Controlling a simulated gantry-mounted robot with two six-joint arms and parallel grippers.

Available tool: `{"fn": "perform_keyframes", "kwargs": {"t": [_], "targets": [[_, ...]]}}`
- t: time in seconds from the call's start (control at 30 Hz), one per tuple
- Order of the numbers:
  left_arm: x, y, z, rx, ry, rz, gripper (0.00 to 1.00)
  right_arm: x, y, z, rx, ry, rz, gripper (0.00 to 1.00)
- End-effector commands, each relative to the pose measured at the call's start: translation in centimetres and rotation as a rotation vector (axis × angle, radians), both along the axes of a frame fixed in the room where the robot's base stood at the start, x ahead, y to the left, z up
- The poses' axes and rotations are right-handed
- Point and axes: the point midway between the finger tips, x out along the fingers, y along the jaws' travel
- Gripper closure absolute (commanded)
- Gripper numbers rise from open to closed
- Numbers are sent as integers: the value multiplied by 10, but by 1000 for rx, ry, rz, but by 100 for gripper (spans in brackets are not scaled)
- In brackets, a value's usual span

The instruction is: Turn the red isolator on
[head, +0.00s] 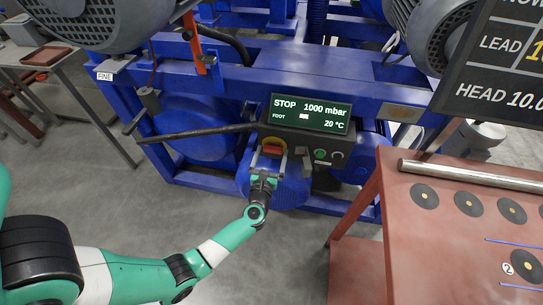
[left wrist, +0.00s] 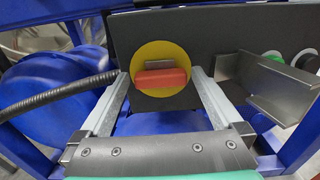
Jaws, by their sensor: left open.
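The red isolator (head: 273,149) is a red handle on a round yellow plate at the left end of a dark control box below the display. In the left wrist view the red handle (left wrist: 161,78) lies crosswise in front of the yellow disc (left wrist: 160,52), with a grey piece above it. My left gripper (head: 268,165) is open in front of the isolator. In the left wrist view its two fingers (left wrist: 160,90) stand to the left and right of the handle, apart from it. My right gripper is not in view.
The display (head: 311,113) reads STOP, 1000 mbar, 20 °C. A green button (head: 320,154) and a black knob (head: 337,157) sit right of the isolator, near a bent metal guard (left wrist: 267,88). A black hose (head: 200,132) runs in from the left. A red table (head: 400,225) stands at right.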

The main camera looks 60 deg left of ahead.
Motion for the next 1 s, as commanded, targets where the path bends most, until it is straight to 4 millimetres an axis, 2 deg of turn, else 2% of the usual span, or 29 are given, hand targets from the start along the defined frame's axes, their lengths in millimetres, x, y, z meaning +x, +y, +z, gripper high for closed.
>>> {"fn": "perform_keyframes", "kwargs": {"t": [0.27,0.67,1.0], "targets": [[2,3,0,0,0,0,0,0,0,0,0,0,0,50],[2,2,0,0,0,0,70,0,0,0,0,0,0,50],[2,2,1,25,34,0,71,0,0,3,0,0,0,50]]}}
